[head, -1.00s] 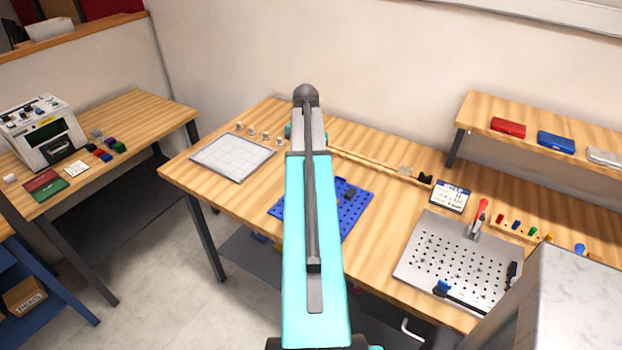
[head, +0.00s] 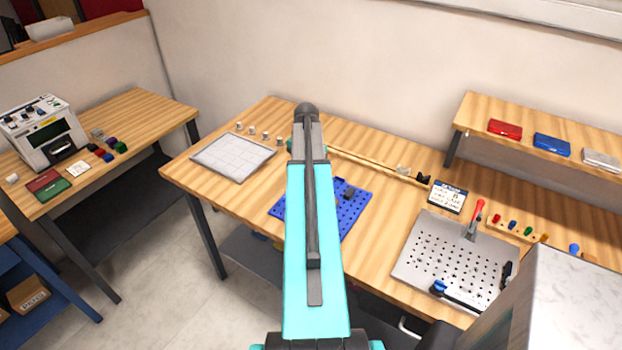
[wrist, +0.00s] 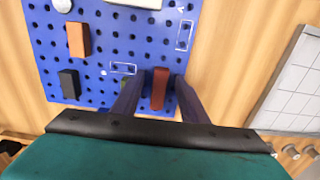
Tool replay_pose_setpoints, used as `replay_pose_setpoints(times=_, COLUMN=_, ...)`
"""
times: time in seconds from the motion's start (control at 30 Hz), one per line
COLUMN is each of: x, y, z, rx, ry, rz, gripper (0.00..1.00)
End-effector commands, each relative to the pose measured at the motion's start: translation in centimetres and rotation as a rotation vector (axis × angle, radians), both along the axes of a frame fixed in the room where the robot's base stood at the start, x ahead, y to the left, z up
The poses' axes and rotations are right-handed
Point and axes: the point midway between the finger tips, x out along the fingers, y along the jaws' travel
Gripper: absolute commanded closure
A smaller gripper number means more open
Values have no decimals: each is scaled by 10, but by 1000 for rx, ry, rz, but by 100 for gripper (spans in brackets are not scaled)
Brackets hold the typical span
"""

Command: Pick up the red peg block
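The red peg block (wrist: 159,88) stands on the blue perforated board (wrist: 110,50) in the wrist view. My gripper (wrist: 159,86) is open, with one dark finger on each side of the red block. Narrow gaps seem to show between block and fingers; whether either touches is hard to tell. In the head view, my arm covers the gripper and the red block. The blue board (head: 356,215) shows on both sides of the arm.
An orange block (wrist: 77,39) and a black block (wrist: 69,84) stand on the same board, left of my gripper. A gridded white plate (head: 233,157) lies to the left. A grey perforated plate (head: 456,253) with a red-handled clamp (head: 477,212) lies to the right.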

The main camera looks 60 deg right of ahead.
Motion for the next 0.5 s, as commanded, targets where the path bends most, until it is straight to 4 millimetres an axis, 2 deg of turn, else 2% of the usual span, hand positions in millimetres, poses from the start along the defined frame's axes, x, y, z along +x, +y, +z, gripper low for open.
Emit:
replay_pose_setpoints(times=0.3, x=0, y=0, z=0, rx=0, ry=0, rz=0, gripper=62)
replay_pose_setpoints(times=0.5, x=0, y=0, z=0, rx=0, ry=0, rz=1, gripper=96)
